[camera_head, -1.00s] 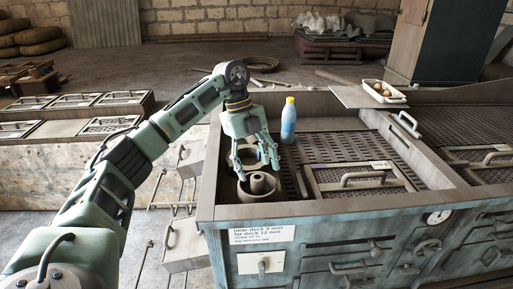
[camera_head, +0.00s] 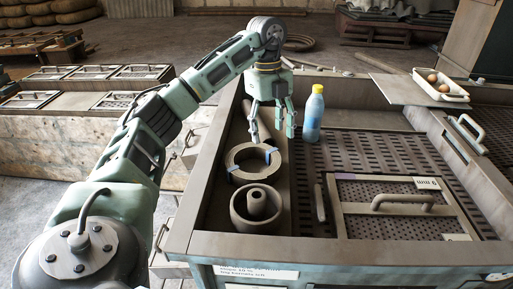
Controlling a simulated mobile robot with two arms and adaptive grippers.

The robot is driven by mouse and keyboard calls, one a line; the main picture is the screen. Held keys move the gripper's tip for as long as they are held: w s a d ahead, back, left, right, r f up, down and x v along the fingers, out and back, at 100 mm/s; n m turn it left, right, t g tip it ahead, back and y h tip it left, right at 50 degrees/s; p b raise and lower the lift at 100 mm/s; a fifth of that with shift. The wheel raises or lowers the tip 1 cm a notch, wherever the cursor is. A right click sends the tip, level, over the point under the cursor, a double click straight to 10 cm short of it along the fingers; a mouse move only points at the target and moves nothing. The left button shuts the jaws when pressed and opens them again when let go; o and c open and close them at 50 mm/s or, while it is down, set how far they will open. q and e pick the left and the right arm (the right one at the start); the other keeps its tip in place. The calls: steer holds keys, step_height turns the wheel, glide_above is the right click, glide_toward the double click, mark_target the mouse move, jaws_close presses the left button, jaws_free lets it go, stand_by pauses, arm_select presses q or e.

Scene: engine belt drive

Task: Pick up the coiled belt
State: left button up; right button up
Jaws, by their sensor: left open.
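The coiled belt (camera_head: 238,176) is a flat brown ring with blue ties, lying in the left compartment of the metal bench. My left gripper (camera_head: 272,134) points down with its fingers spread and empty. In the picture its fingertips sit just beyond the coil's far edge, and the nearest finger appears close to the coil. I cannot tell how high the fingertips are above it. My right gripper is not in view.
A grey round cup with a central post (camera_head: 255,208) stands just in front of the coil. A blue bottle with a yellow cap (camera_head: 313,114) stands right of my gripper. A perforated deck with a handled panel (camera_head: 394,208) fills the right side. A tray with eggs (camera_head: 441,84) sits at the back right.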

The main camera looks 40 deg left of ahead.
mark_target(270, 152)
arm_select(q)
steer(key=shift+s+d+f, duration=0.1)
steer(key=shift+f, duration=1.75)
steer(key=f, duration=0.1)
steer(key=f+p, duration=0.1)
steer(key=f, duration=0.1)
steer(key=shift+s+d+p, duration=0.2)
steer(key=shift+d+p, duration=0.05)
steer(key=shift+p, duration=0.1)
steer(key=shift+f, duration=0.45)
steer(key=shift+w+f, duration=0.1)
steer(key=shift+f, duration=0.1)
steer(key=c, duration=1.3)
jaws_close()
